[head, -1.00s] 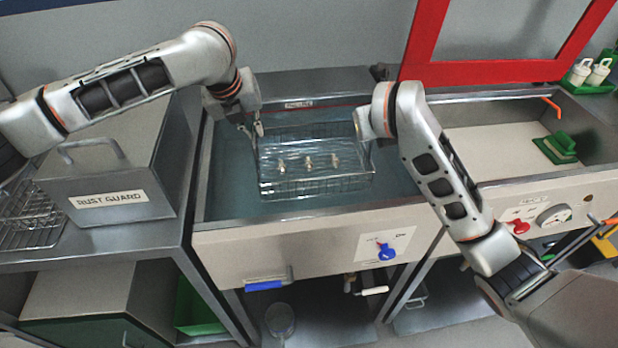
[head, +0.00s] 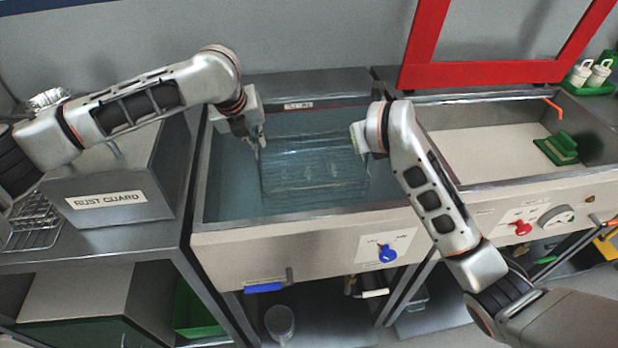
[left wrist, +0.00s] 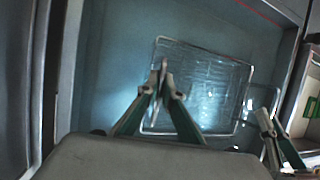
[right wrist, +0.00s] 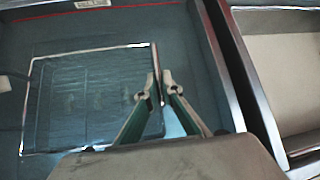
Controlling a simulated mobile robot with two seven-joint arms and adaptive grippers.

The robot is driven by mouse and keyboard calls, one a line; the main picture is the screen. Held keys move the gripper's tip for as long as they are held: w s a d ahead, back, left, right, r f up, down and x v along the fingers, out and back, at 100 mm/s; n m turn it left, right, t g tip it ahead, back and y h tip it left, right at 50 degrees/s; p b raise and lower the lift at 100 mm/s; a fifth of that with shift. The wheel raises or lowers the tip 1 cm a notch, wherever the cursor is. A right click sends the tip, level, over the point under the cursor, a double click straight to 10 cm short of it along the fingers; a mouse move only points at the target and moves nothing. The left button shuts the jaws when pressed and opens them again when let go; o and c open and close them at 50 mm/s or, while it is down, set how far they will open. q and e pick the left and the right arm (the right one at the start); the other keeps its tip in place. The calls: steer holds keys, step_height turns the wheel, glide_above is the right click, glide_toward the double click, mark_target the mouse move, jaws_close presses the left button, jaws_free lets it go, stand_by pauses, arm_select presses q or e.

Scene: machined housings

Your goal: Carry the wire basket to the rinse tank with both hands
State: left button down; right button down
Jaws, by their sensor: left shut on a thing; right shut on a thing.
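The wire basket (head: 312,170) is down in the blue-grey liquid of the left tank (head: 228,200), with most of its mesh under the surface. Pale small parts inside it show only faintly. My left gripper (head: 260,146) is shut on the basket's left side; in the left wrist view its fingers (left wrist: 161,82) pinch the rim. My right gripper (head: 358,138) is at the basket's right side, its fingertips partly hidden by my wrist; in the right wrist view the fingers (right wrist: 158,88) are shut on the rim. The basket (right wrist: 90,100) looks roughly level.
A grey box labelled RUST GUARD (head: 108,203) stands left. A blue knob (head: 387,254) is on the left tank's front.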

arm_select(q)
steer(key=shift+f, duration=0.1)
arm_select(e)
steer(key=shift+f, duration=0.1)
